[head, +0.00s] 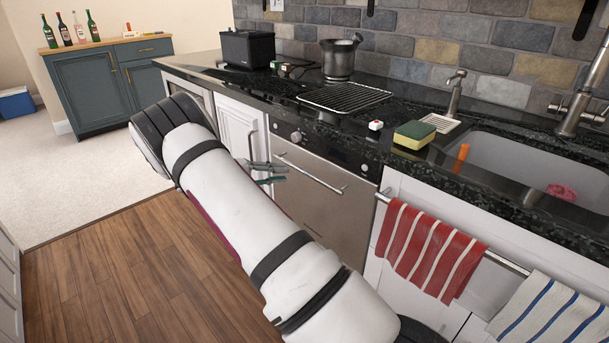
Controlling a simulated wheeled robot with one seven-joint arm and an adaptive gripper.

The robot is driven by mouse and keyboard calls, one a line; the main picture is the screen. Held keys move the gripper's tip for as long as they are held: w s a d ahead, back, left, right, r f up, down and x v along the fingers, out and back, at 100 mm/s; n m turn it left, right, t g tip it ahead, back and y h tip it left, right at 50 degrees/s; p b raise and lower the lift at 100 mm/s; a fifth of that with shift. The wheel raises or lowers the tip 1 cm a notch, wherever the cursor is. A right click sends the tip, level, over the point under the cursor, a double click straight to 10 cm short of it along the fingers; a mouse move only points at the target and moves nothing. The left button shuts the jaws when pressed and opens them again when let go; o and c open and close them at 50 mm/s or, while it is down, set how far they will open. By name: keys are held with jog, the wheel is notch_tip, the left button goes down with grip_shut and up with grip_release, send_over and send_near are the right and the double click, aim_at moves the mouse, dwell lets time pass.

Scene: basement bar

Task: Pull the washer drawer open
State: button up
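The washer (318,205) is the stainless-steel front under the counter, in the middle of the head view. It has a black control strip with a round knob at the top, and its front looks closed and flush. Its bar handle (318,177) runs across the upper part of the front. My gripper (287,174) is at the left end of this handle, with its fingers pointing right. The two fingers look a little apart with nothing seen between them. I cannot tell whether they touch the handle. My arm hides the washer's lower left part.
A white cabinet door (238,133) with a vertical handle is left of the washer. A red striped towel (428,248) hangs on a rail to the right. A sponge (413,134) and rack (345,97) lie on the counter. The wooden floor (130,275) at left is clear.

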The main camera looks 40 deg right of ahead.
aim_at(305, 173)
jog(key=b+x, duration=0.1)
jog(key=x, duration=0.7)
jog(key=shift+s+d+f, duration=0.1)
jog(key=shift+s+d, duration=0.05)
jog(key=shift+d, duration=0.1)
jog(key=shift+c, duration=0.5)
grip_shut()
